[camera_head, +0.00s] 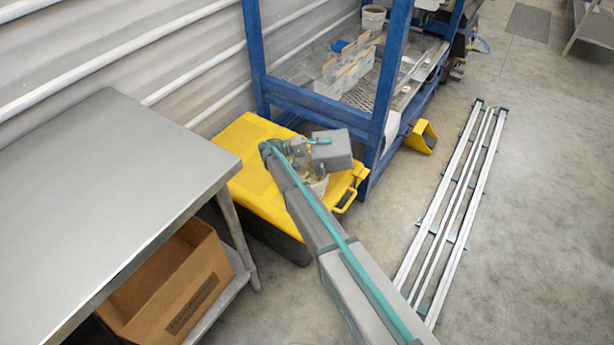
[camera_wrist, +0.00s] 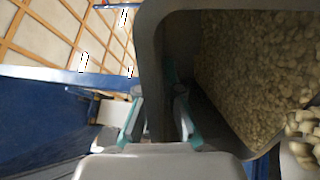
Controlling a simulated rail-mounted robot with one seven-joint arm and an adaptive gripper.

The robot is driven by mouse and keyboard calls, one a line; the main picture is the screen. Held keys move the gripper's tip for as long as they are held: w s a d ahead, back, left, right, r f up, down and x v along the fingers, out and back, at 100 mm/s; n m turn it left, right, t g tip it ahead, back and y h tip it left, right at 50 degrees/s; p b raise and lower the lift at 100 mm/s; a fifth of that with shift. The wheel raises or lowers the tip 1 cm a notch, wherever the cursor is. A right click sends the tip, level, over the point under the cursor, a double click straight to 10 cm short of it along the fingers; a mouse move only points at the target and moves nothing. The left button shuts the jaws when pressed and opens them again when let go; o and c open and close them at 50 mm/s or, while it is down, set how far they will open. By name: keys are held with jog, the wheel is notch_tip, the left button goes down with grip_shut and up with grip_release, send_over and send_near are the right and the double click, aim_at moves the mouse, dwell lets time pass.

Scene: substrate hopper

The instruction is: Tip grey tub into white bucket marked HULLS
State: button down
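The grey tub (camera_head: 333,152) is held up in front of the blue frame, above the yellow lid. My gripper (camera_head: 312,142) is shut on its wall; in the wrist view my gripper (camera_wrist: 158,118) has one finger on each side of the tub's wall (camera_wrist: 153,60). The tub (camera_wrist: 200,12) holds many pale pellets (camera_wrist: 245,70) and looks tilted. Brighter pellets (camera_wrist: 302,135) show beyond its lower right edge; whether they are falling or lying in something I cannot tell. A white bucket (camera_head: 319,187) stands below the tub, mostly hidden by my arm. No HULLS marking is readable.
The bucket is at a yellow-lidded bin (camera_head: 252,181) beside a blue frame (camera_head: 378,125). A grey table (camera_head: 110,190) with a cardboard box (camera_head: 170,285) beneath stands left. Another white bucket (camera_head: 373,18) is at the back. Metal rails (camera_head: 455,205) lie on the floor at right.

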jog(key=b, duration=0.7)
jog(key=shift+w+a+f, duration=0.1)
jog(key=shift+a+f, duration=0.05)
jog(key=shift+f, duration=0.05)
jog(key=b, duration=0.6)
jog(key=shift+b, duration=0.35)
jog(key=shift+r+p, duration=0.45)
jog(key=shift+p, duration=0.15)
jog(key=p, duration=0.5)
jog(key=shift+r, duration=0.25)
jog(key=p, duration=0.9)
jog(key=shift+f, duration=0.1)
jog(key=s+d+p, duration=0.1)
jog(key=p, duration=0.6)
jog(key=shift+f+p, duration=0.15)
jog(key=shift+p, duration=0.2)
